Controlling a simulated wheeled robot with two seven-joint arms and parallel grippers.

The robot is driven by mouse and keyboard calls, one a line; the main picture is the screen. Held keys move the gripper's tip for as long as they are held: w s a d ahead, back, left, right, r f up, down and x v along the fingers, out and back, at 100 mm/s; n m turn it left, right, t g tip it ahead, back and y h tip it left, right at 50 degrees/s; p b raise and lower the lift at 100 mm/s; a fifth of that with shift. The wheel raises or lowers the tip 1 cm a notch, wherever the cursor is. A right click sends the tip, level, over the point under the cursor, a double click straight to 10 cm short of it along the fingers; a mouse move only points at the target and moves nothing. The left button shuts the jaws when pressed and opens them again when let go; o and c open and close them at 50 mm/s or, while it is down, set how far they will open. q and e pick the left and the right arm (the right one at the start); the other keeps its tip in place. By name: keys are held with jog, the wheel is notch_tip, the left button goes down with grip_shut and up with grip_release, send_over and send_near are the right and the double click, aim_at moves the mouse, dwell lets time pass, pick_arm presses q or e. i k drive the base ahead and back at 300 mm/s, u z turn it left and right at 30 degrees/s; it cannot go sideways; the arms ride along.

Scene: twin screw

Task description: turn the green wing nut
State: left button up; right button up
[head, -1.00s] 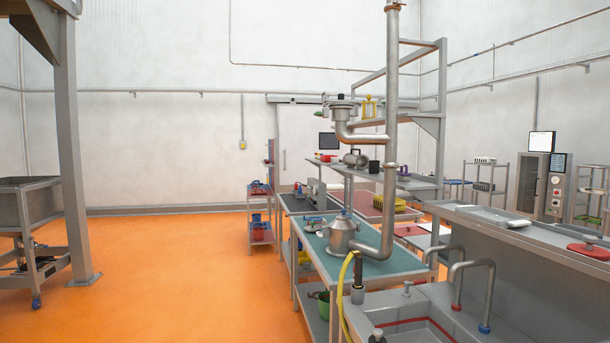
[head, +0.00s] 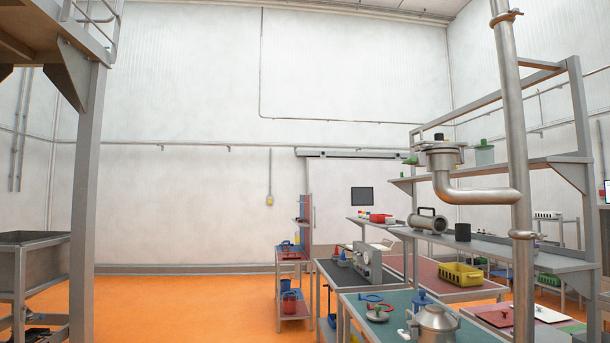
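A small green part (head: 411,159), which may be the green wing nut, sticks out on the left of a round metal clamp fitting (head: 441,154) on top of a bent steel pipe (head: 462,194). It is too small to make out its wings. Neither of my grippers is in view.
The teal-topped bench (head: 480,329) with a metal pot (head: 434,322) stands under the pipe. A tall steel pipe (head: 515,130) and shelf frame (head: 572,175) stand at the right. Orange floor (head: 190,304) is open at the left, beside a grey post (head: 86,200).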

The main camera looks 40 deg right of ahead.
aim_at(413, 161)
jog(key=u, duration=0.1)
jog(key=i, duration=2)
jog(key=z, duration=1.15)
jog(key=i, duration=1)
jog(key=z, duration=1.05)
